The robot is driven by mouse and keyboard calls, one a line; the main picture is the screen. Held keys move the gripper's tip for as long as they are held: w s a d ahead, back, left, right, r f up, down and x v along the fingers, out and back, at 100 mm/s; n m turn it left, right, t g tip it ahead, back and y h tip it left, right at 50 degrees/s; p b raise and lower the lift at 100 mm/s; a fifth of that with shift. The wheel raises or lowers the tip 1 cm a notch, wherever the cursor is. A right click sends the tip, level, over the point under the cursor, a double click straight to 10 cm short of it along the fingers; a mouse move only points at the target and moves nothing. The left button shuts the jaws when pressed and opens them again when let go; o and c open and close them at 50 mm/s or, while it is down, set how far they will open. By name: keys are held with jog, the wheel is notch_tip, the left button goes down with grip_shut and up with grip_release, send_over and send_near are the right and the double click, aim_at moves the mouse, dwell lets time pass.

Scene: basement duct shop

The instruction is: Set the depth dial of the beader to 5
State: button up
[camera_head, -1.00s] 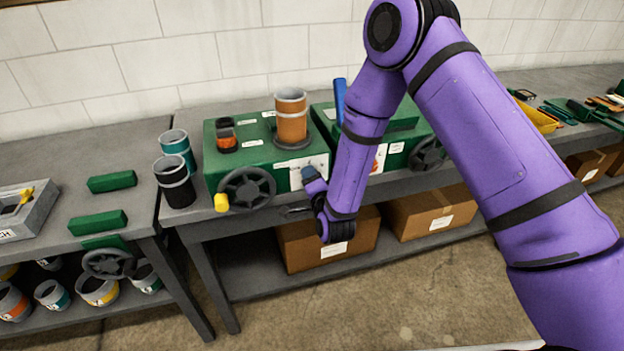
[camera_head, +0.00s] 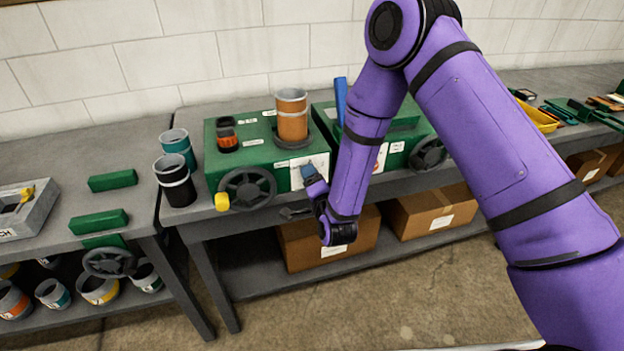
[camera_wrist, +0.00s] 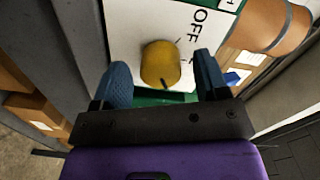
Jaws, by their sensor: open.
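The beader is a green machine (camera_head: 262,155) on the bench, with a dark handwheel (camera_head: 247,189) on its front and an orange pipe piece (camera_head: 292,115) on top. A white panel on its front is partly hidden by my gripper (camera_head: 309,176) in the head view. In the wrist view, a yellow round dial (camera_wrist: 160,64) sits on the white panel (camera_wrist: 138,28). A dark mark shows on the dial's near edge, and "OFF" is printed beside it; no 5 is readable. My open gripper (camera_wrist: 163,82) has one blue finger on each side of the dial, with visible gaps.
A second green machine (camera_head: 405,143) stands right of the beader, behind my arm. A black can (camera_head: 175,182) and a teal can (camera_head: 177,147) stand to its left. Cardboard boxes (camera_head: 430,212) sit on the shelf below.

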jog(key=v, duration=1)
jog(key=shift+a, duration=0.1)
jog(key=w+d+r+n+g, duration=0.35)
jog(key=w+r, duration=0.25)
jog(key=r, duration=0.5)
jog(key=s+d+r+n+g+h, duration=0.2)
jog(key=s+d+r+n, duration=0.2)
jog(key=d+r, duration=0.7)
jog(key=s+d+r+n+g+h, duration=0.1)
jog(key=s+d+r, duration=0.3)
jog(key=s, duration=0.4)
jog(key=s+d+r+n+g+h, duration=0.1)
jog(key=s+d+r+g, duration=0.2)
jog(key=s, duration=0.6)
jog(key=s+d+r+n+g+h, duration=0.1)
jog(key=s+d+r+g, duration=0.1)
jog(key=s+d+r, duration=0.3)
jog(key=s+r, duration=0.1)
jog(key=s, duration=0.3)
jog(key=shift+s+r, duration=0.15)
jog(key=shift+s, duration=0.05)
